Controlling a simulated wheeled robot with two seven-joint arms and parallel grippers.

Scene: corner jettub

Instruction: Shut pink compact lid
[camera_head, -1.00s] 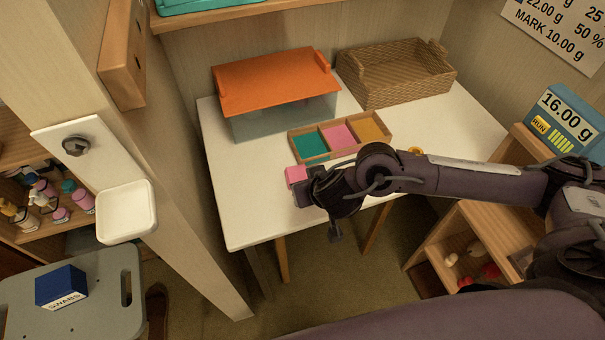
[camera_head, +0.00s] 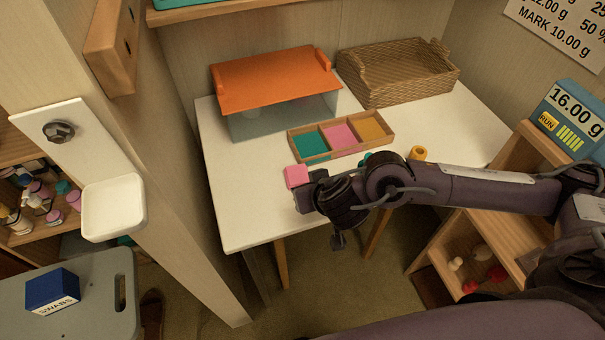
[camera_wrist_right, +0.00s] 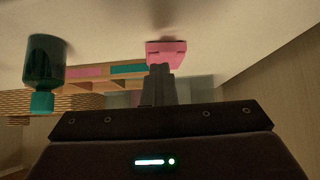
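The pink compact (camera_head: 296,176) lies near the left front part of the white table, in front of the sorting tray. It also shows in the right wrist view (camera_wrist_right: 166,50), just beyond my fingertips. I cannot tell how far its lid stands open. My right gripper (camera_wrist_right: 160,70) has its fingers together with nothing seen between them. In the head view the right gripper (camera_head: 304,201) is close beside the compact on its near side, partly hidden by my wrist. Whether the fingertips touch the compact is unclear. My left gripper is not in view.
A tray (camera_head: 325,157) with teal, pink and yellow sections lies behind the compact. An orange-lidded clear box (camera_head: 275,82) and a wicker basket (camera_head: 400,73) stand at the back. A yellow roll (camera_head: 418,153) and a dark green bottle (camera_wrist_right: 45,60) are nearby. The table's left side is clear.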

